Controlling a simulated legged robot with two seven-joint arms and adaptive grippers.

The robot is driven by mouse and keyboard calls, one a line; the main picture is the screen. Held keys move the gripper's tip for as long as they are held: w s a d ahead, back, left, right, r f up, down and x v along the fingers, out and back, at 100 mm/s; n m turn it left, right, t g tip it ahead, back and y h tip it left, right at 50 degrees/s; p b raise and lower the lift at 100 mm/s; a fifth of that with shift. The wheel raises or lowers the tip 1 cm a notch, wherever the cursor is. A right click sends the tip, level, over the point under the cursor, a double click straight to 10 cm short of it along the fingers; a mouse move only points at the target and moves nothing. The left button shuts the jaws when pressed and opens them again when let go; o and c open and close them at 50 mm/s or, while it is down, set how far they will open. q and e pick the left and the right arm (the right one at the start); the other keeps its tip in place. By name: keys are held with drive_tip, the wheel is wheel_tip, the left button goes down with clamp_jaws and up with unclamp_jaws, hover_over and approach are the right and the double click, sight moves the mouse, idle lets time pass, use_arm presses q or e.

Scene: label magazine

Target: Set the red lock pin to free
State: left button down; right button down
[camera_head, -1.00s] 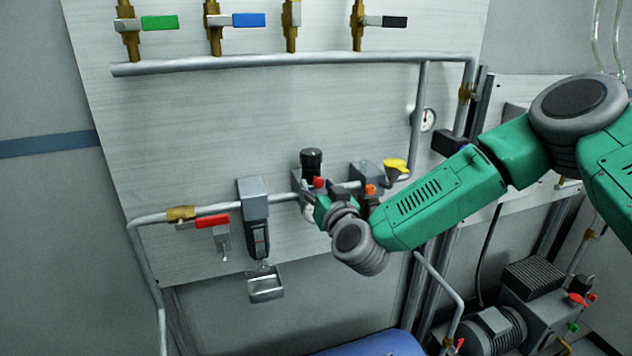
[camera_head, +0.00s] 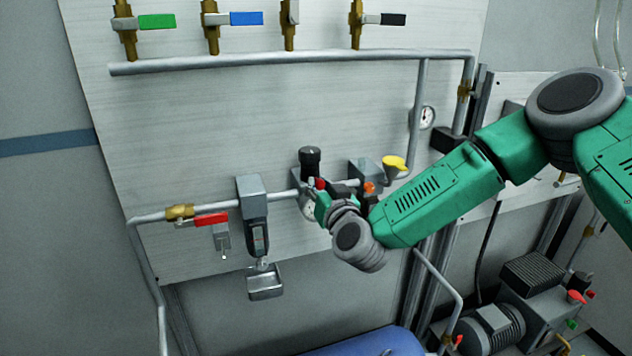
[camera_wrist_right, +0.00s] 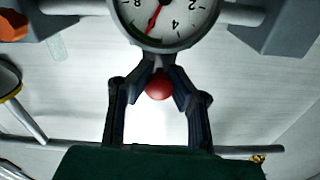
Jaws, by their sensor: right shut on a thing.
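The red lock pin (camera_head: 319,183) shows as a small red knob below the black-topped regulator (camera_head: 310,160) on the panel's lower pipe. In the right wrist view its round red head (camera_wrist_right: 160,86) sits between the two fingers, just beside the gauge (camera_wrist_right: 163,14) rim. My right gripper (camera_wrist_right: 160,74) is shut on the pin, with the fingertips around its stem close to the gauge. In the head view the right gripper (camera_head: 318,199) is at the regulator, and its fingers are partly hidden. The left gripper is out of view.
A grey box (camera_head: 368,172) with an orange knob and a yellow valve handle (camera_head: 395,163) are close on the right. A grey dispenser (camera_head: 251,205) and a red valve handle (camera_head: 211,219) are to the left. The panel above is clear up to the upper pipe (camera_head: 290,58).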

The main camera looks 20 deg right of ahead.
drive_tip(key=shift+s+f, duration=0.1)
drive_tip(key=c, duration=1.4)
unclamp_jaws()
drive_tip(key=shift+s, duration=0.1)
drive_tip(key=shift+o, duration=0.2)
drive_tip(key=shift+s, duration=0.15)
drive_tip(key=s, duration=1.2)
drive_tip(key=shift+d, duration=0.3)
drive_tip(key=shift+w, duration=0.1)
